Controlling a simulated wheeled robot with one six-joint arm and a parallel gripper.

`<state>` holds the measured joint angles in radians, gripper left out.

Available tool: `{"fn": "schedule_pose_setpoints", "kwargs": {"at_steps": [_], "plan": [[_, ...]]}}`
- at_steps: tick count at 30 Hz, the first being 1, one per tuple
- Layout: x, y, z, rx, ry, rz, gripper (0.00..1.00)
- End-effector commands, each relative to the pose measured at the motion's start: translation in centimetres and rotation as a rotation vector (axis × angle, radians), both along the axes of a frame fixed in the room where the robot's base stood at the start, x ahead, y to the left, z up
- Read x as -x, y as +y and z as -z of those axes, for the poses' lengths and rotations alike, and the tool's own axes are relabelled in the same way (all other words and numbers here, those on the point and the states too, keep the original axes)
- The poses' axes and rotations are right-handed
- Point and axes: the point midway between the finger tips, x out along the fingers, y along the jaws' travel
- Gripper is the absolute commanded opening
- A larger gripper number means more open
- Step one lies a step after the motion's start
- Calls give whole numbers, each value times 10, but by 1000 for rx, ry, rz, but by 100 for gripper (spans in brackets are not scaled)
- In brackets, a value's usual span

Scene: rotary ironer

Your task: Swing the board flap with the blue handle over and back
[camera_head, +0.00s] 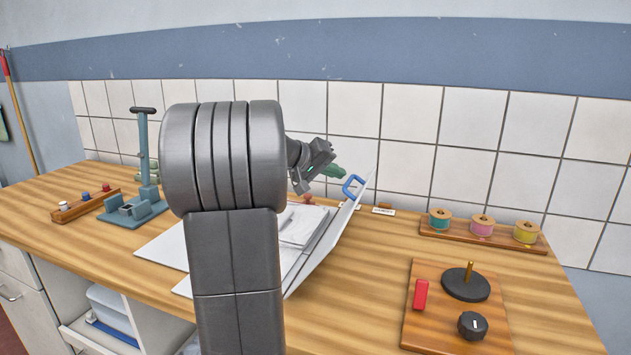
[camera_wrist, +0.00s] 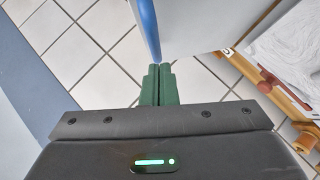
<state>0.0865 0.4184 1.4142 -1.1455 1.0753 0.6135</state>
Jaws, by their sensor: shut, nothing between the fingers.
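The white board flap (camera_head: 338,232) stands tilted up from the board on the bench, leaning to the right in the head view. Its blue handle (camera_head: 353,186) is at the flap's upper edge. My gripper (camera_head: 335,171) is just left of the handle, with its green fingers shut and empty. In the wrist view my shut fingers (camera_wrist: 159,68) point at the near end of the blue handle (camera_wrist: 146,28), with the pale flap (camera_wrist: 195,25) beside it. I cannot tell whether the fingertips touch the handle. My arm hides much of the board in the head view.
A rack of thread spools (camera_head: 482,230) stands at the back right. A wooden panel (camera_head: 440,325) with a red switch, black disc and knob lies front right. A teal press (camera_head: 140,195) and a button strip (camera_head: 85,203) are at left. The tiled wall is close behind.

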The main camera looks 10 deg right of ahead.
Motion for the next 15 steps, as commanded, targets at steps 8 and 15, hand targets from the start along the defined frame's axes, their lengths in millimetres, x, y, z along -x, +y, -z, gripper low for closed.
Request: {"fn": "schedule_pose_setpoints", "kwargs": {"at_steps": [8,15], "plan": [[29,-42,15,-219,-151,5,0],[50,-73,34,-406,-276,7,0]]}}
